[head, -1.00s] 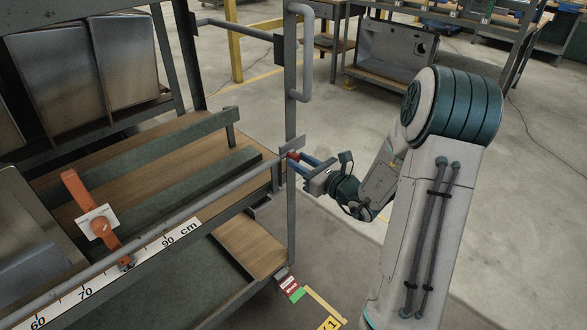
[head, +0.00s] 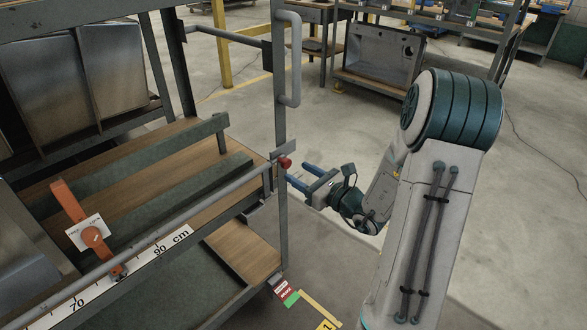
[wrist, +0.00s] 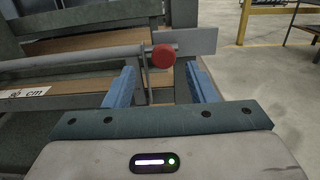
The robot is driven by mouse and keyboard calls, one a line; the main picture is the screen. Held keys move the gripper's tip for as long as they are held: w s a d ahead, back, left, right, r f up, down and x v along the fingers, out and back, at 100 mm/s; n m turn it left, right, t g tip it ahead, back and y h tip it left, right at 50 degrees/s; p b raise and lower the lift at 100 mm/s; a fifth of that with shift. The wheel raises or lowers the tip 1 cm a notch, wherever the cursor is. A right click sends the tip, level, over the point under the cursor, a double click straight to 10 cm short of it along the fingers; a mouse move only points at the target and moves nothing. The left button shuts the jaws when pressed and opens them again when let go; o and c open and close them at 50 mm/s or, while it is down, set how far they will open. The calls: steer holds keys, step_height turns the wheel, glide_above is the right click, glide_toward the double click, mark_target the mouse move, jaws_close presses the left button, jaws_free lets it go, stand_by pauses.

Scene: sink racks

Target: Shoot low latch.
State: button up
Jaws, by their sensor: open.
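The low latch shows as a red knob (head: 284,163) at the rack's corner post, by the end of a grey rail along the shelf front. In the wrist view the red knob (wrist: 163,56) sits just beyond and between my fingertips, in front of a flat grey plate (wrist: 187,43). My gripper (head: 298,174) is to the right of the knob and slightly lower in the head view. Its two blue fingers are apart with nothing between them. In the wrist view my gripper (wrist: 161,80) is centred below the knob.
The grey rack (head: 281,215) fills the left, with metal sinks on it. An orange lever with a white tag (head: 75,217) stands by a centimetre scale (head: 172,246). A tall handle (head: 293,60) rises above the knob. Open concrete floor lies right of the rack.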

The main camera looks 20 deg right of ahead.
steer(key=v, duration=1)
steer(key=shift+p, duration=0.35)
